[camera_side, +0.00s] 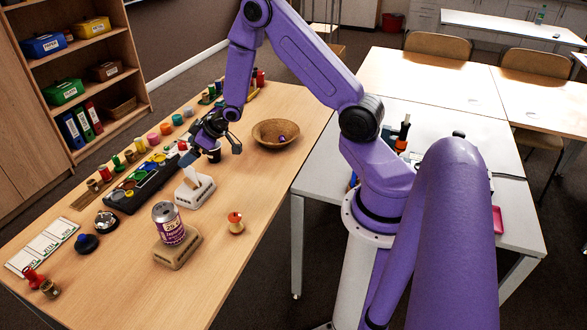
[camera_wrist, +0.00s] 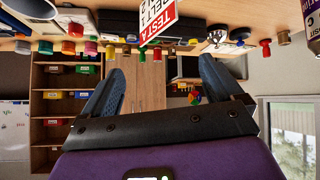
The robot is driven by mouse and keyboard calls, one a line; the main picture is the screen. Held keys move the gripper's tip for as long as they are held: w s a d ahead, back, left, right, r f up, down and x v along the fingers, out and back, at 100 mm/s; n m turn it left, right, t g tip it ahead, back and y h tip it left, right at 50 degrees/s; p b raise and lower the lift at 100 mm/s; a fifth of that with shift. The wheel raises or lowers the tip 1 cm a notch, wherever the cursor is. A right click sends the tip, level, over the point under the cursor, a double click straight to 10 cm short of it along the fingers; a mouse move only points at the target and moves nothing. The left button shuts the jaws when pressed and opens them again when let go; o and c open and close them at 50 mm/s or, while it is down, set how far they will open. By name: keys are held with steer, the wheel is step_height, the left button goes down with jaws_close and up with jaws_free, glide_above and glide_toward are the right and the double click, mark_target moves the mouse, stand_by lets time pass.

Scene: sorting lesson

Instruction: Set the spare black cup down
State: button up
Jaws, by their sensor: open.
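A small black cup (camera_side: 215,157) shows in the side view, partly hidden by my gripper (camera_side: 211,150). It appears to stand on the wooden table just behind the white-topped stand. In the wrist view, which is upside down, a dark cup-like thing (camera_wrist: 30,8) shows at the top left corner, apart from the fingers. I cannot tell for sure that it is the same cup. My gripper (camera_wrist: 160,68) has its two blue-grey fingers spread wide, with nothing held between them.
A white card block (camera_side: 197,187) on a stand is close to my gripper. A can (camera_side: 168,222) on a block stands nearer the front. A brown bowl (camera_side: 276,133) is to the right. A black tray (camera_side: 145,183) and several small coloured pots line the left.

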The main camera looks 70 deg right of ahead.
steer(key=s+a+r+n+g, duration=0.2)
steer(key=s+a+r, duration=0.3)
steer(key=s+a, duration=0.3)
steer(key=s+a+r+n+g, duration=0.2)
steer(key=s+a+r, duration=0.3)
steer(key=s+a, duration=0.35)
steer(key=s+r+n+g, duration=0.2)
steer(key=s, duration=0.9)
steer(key=s+d+r+n+g+h, duration=0.1)
steer(key=s+r+n+g, duration=0.1)
steer(key=s, duration=0.9)
steer(key=shift+r+g+h, duration=0.3)
steer(key=shift+r+g, duration=0.1)
steer(key=shift+r, duration=0.15)
